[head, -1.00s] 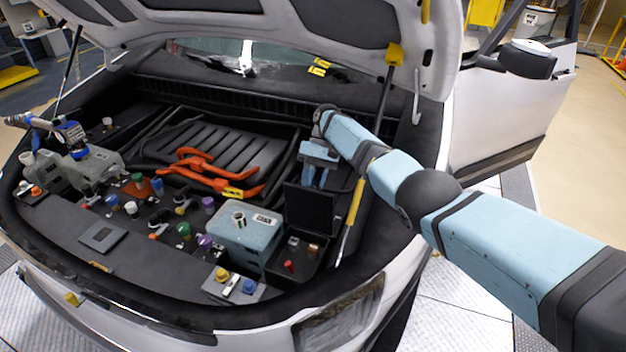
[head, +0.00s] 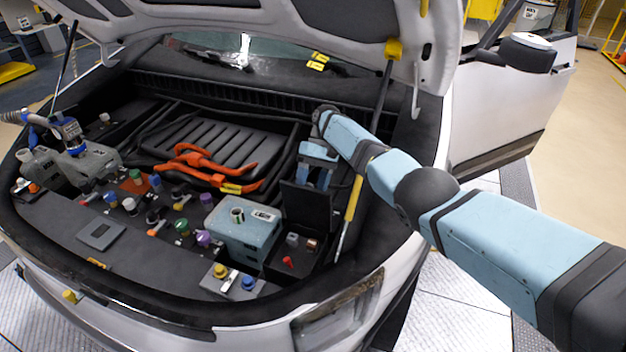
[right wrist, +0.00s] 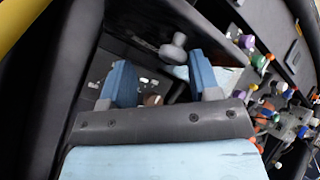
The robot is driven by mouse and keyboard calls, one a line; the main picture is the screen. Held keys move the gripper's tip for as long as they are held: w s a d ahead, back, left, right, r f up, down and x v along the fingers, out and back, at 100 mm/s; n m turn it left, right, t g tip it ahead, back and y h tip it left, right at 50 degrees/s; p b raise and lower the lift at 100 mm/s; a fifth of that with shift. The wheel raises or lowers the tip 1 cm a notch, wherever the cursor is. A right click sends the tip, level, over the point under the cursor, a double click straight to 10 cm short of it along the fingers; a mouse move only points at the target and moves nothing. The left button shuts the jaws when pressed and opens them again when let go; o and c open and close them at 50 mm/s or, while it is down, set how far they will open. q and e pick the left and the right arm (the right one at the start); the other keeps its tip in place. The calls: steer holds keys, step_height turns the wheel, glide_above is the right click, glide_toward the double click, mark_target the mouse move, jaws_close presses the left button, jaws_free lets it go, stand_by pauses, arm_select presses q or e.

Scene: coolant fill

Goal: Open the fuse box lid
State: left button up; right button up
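The fuse box (head: 286,266) is a black box at the front right of the engine bay in the head view. Its black lid (head: 306,207) stands up at the back edge, and small red, grey and copper-coloured parts show inside. My right gripper (head: 317,180) is just behind the upright lid, its fingertips partly hidden by it. In the right wrist view the two blue fingers of this gripper (right wrist: 162,80) are apart, with nothing clearly held between them. I cannot tell whether a finger touches the lid. My left gripper is not in view.
A light blue box (head: 243,244) stands left of the fuse box. A yellow-and-black prop rod (head: 353,200) rises close to the right. Orange cables (head: 205,170) and several coloured caps lie left. A hose fitting (head: 66,130) is at the far left.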

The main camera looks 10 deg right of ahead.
steer(key=b+v, duration=0.6)
steer(key=v, duration=0.1)
steer(key=shift+r+b, duration=0.2)
steer(key=shift+b, duration=0.2)
steer(key=shift+w, duration=0.1)
